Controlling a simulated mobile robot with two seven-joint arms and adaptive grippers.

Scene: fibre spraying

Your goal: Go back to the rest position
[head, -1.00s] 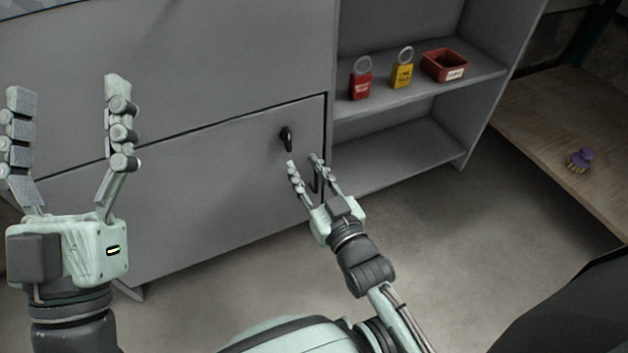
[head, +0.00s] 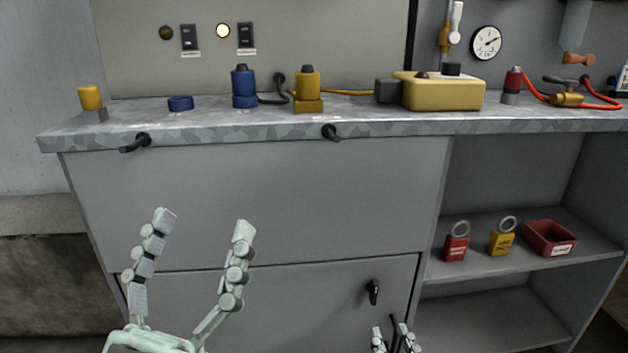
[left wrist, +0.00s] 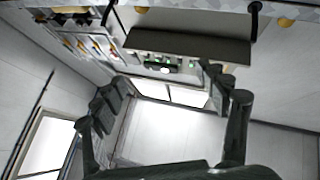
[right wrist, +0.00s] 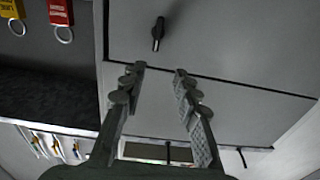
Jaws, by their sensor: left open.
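My left gripper (head: 204,223) is open and empty, its two jointed fingers pointing up in front of the grey cabinet (head: 250,200). In the left wrist view its fingers (left wrist: 162,76) are also spread with nothing between them. My right gripper (head: 395,335) shows only by its fingertips at the bottom of the head view, below the black lower handle (head: 373,291). In the right wrist view its fingers (right wrist: 158,72) are apart and hold nothing. The black handle (right wrist: 158,34) is beyond the fingertips there, apart from them.
The worktop (head: 220,130) carries a blue cylinder (head: 244,88), a yellow box (head: 440,92) and hose fittings. Two black handles (head: 136,143) sit at its front edge. The open shelf (head: 480,262) holds red and yellow padlocks and a red bin (head: 549,238).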

